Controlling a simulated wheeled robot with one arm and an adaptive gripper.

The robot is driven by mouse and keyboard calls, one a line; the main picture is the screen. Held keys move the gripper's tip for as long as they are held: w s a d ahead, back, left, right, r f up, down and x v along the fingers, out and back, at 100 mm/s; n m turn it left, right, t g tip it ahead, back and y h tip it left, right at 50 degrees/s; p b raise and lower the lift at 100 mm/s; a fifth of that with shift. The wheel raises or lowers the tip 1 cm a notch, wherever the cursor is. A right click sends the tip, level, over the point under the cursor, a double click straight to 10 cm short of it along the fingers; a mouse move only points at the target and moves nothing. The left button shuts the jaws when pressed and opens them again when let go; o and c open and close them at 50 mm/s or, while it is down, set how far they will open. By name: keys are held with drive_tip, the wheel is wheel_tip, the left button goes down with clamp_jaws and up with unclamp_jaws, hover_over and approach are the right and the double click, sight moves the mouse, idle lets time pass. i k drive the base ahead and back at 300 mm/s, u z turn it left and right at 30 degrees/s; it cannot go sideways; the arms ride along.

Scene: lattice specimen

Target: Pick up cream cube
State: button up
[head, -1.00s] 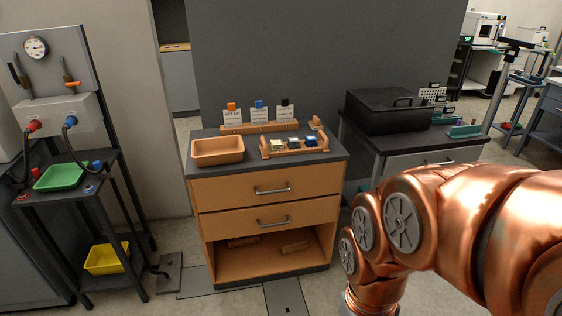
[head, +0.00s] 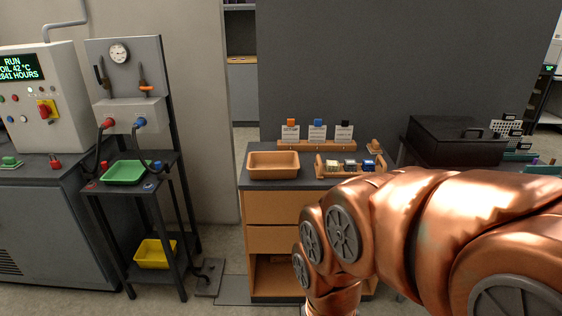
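A small cream cube (head: 333,166) sits at the left end of a wooden rack (head: 320,169) on top of the wooden cabinet. Beside it in the rack are a pale, greyish cube (head: 350,165) and a blue cube (head: 369,166). The cubes are small in the picture, so fine detail is unclear. My copper-coloured arm fills the lower right in front of the cabinet. My gripper is not visible in this view.
An empty wooden tray (head: 273,173) stands left of the rack on the dark cabinet top. Behind are labelled cards on a wooden strip (head: 318,146). A black case (head: 447,140) is at right. A green tray (head: 126,172) on a dark stand is at left.

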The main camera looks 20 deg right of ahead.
sight(331, 166)
drive_tip(key=u, duration=0.2)
drive_tip(key=i, duration=1.1)
drive_tip(key=z, duration=0.3)
